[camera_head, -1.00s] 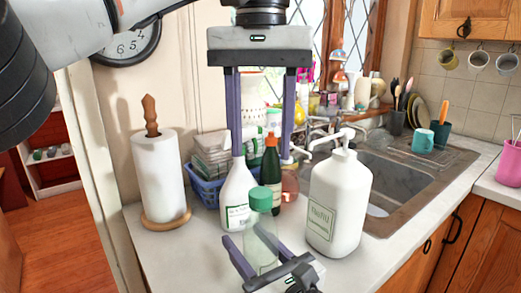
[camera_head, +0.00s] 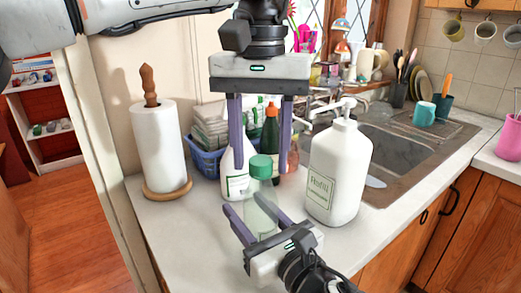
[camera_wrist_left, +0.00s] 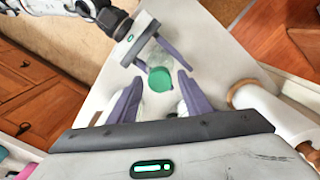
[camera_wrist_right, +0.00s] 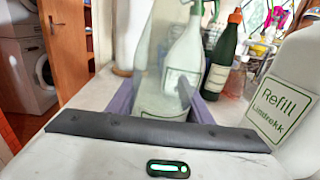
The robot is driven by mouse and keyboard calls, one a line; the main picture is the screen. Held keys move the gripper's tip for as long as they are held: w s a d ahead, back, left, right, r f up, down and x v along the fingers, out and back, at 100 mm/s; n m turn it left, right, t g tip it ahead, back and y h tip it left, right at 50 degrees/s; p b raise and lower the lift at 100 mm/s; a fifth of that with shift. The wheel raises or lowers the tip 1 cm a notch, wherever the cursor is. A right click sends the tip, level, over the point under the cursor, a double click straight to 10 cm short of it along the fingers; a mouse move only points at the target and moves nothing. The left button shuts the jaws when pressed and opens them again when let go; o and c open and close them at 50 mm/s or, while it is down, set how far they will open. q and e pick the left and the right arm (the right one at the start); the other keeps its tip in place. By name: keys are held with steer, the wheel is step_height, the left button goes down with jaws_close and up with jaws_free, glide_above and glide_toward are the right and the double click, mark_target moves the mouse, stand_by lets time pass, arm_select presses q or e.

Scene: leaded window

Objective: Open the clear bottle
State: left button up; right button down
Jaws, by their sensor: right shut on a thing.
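The clear bottle (camera_head: 259,213) with a green cap (camera_head: 261,166) stands upright on the white counter (camera_head: 190,245). My right gripper (camera_head: 248,208) is shut on the bottle's body from the front. In the right wrist view the see-through bottle (camera_wrist_right: 158,95) is between its fingers. My left gripper (camera_head: 262,168) points down from above, open, with its fingertips at about the cap's height. In the left wrist view the green cap (camera_wrist_left: 160,79) lies between the spread fingers, with gaps on both sides.
A large white refill bottle (camera_head: 337,170) stands close to the right. Behind are a white bottle (camera_head: 234,186), a dark green bottle (camera_head: 270,140) and a blue basket (camera_head: 208,162). A paper towel roll (camera_head: 160,145) stands left. The counter's front left is clear.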

arm_select(q)
steer(key=c, duration=1)
steer(key=n, duration=0.6)
steer(key=shift+n, duration=0.3)
steer(key=n, duration=1.2)
steer(key=shift+n, duration=0.4)
steer(key=n, duration=0.4)
steer(key=shift+r, duration=0.1)
arm_select(e)
steer(key=shift+f, duration=0.1)
arm_select(q)
steer(key=n, duration=0.6)
steer(key=shift+n, duration=0.3)
steer(key=n, duration=0.6)
steer(key=shift+n, duration=0.3)
steer(key=n, duration=0.6)
steer(key=shift+n, duration=0.3)
steer(key=n, duration=0.6)
steer(key=shift+r+n, duration=0.1)
steer(key=shift+n, duration=0.2)
steer(key=n, duration=0.4)
steer(key=shift+n, duration=0.3)
